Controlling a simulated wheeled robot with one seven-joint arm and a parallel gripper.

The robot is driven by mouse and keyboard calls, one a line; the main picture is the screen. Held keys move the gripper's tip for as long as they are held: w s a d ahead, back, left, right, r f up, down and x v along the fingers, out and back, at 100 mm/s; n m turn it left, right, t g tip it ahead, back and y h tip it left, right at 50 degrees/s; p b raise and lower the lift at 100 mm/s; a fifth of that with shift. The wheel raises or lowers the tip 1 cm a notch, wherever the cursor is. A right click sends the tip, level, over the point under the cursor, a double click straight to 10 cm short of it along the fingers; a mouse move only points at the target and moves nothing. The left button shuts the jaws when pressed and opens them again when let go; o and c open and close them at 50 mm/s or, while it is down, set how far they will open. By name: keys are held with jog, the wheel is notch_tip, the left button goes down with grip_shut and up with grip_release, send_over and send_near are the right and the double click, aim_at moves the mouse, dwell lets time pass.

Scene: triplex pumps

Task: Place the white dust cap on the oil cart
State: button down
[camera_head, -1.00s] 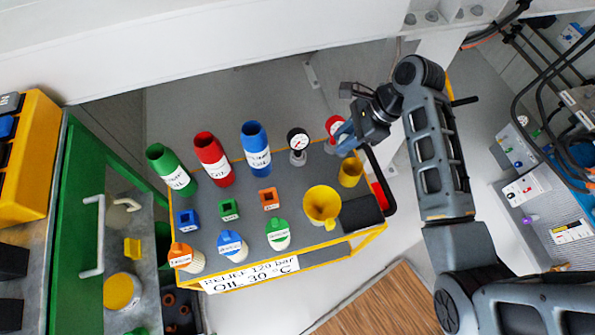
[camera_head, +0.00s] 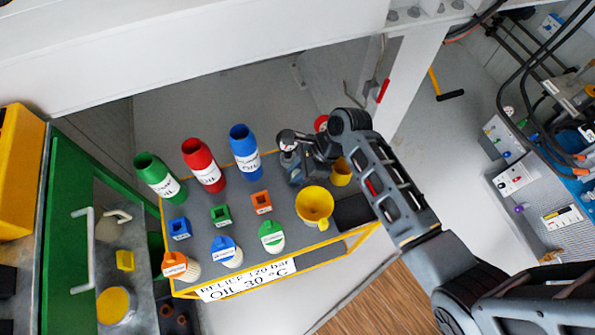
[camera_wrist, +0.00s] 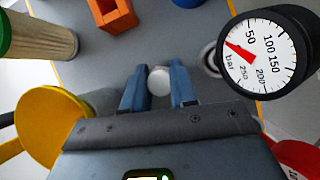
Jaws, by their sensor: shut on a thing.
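The white dust cap (camera_wrist: 158,82) sits between the two blue fingers of my gripper (camera_wrist: 159,88) in the wrist view. The fingers are shut on it. The oil cart (camera_head: 212,200) has a dark grey top with yellow edges. In the head view my gripper (camera_head: 292,168) is over the cart's top, right of the blue bottle and behind the yellow funnel. The cap is hidden there. I cannot tell whether the cap touches the cart top.
A pressure gauge (camera_wrist: 262,50) stands close right of my fingers. The yellow funnel (camera_head: 314,205) and an orange block (camera_head: 261,203) are near. Green (camera_head: 160,177), red (camera_head: 203,166) and blue (camera_head: 245,152) bottles line the back edge. Bare cart top lies between them.

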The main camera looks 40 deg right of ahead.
jog(key=c, duration=0.9)
grip_release()
jog(key=shift+f, duration=0.1)
jog(key=p+v, duration=0.1)
jog(key=v, duration=1.1)
